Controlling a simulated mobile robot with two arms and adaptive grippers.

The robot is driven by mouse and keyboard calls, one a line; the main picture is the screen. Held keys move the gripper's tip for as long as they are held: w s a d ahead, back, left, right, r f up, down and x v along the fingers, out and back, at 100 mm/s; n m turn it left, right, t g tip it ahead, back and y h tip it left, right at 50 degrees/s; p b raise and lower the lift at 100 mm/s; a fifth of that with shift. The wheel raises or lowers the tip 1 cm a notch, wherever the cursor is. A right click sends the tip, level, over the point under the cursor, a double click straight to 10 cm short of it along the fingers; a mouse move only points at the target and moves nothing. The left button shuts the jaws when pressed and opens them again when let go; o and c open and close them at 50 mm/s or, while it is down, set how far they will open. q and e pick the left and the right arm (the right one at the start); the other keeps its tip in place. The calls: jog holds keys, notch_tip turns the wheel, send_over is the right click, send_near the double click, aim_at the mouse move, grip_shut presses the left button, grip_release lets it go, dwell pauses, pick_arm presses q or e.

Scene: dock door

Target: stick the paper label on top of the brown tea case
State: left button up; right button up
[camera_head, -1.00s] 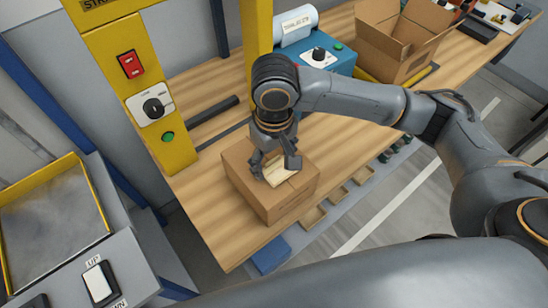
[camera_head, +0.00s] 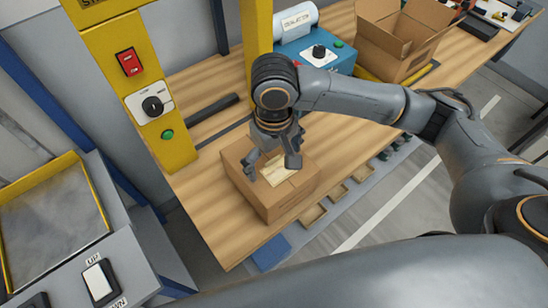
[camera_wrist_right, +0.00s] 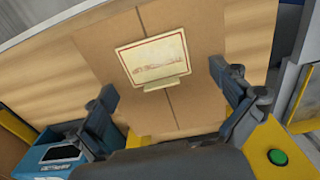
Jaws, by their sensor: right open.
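The brown tea case (camera_head: 285,203) stands closed on the wooden bench, near its front edge. The paper label (camera_head: 277,173), cream with a reddish border, lies on the case's top. In the right wrist view the label (camera_wrist_right: 153,59) lies across the seam of the case top (camera_wrist_right: 100,50), with a small pale tab at its near edge. My right gripper (camera_head: 271,172) is open above the case, its fingers apart on either side of the label. In the right wrist view the open fingers (camera_wrist_right: 165,85) hold nothing. My left gripper is not in view.
A yellow post (camera_head: 150,100) with switches stands left of the case. A blue label machine (camera_head: 320,55) and an open cardboard box (camera_head: 400,40) stand farther back on the bench (camera_head: 215,225). Bare wood lies left of the case.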

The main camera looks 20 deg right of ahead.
jog(key=shift+r, duration=0.15)
notch_tip(320, 180, up, 12)
dwell(0.4)
